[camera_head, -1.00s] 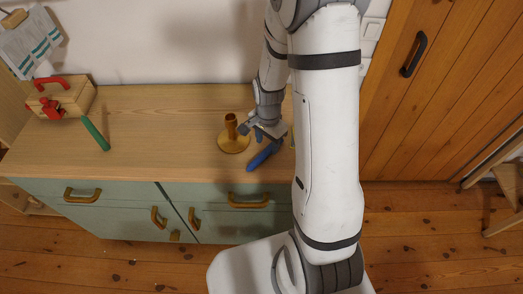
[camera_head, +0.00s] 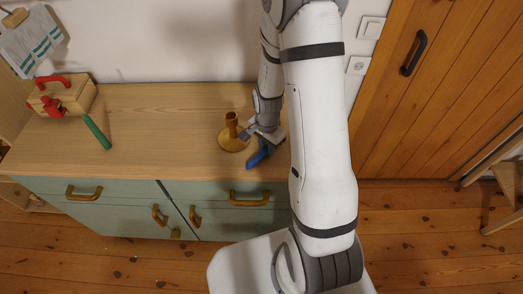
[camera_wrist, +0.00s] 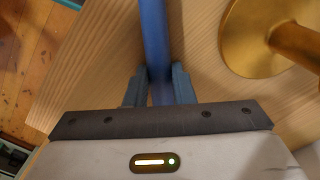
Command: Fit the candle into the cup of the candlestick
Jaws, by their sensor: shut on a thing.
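The candle is a slim blue rod (camera_wrist: 154,35). In the wrist view it runs up and away between the fingers of my gripper (camera_wrist: 158,88), which is shut on it. In the head view the candle (camera_head: 257,156) shows at the dresser's front edge, below my gripper (camera_head: 263,141), its upper part hidden by the gripper. The candlestick is golden, with a round base and an upright stem with a cup on top (camera_head: 231,122). It stands just left of my gripper. In the wrist view its base (camera_wrist: 245,48) is at upper right, apart from the candle.
The wooden dresser top (camera_head: 170,125) is clear left of the candlestick. A wooden box with red parts (camera_head: 68,95) and a green rod (camera_head: 96,132) are at the far left. The right dresser end is hidden by my arm.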

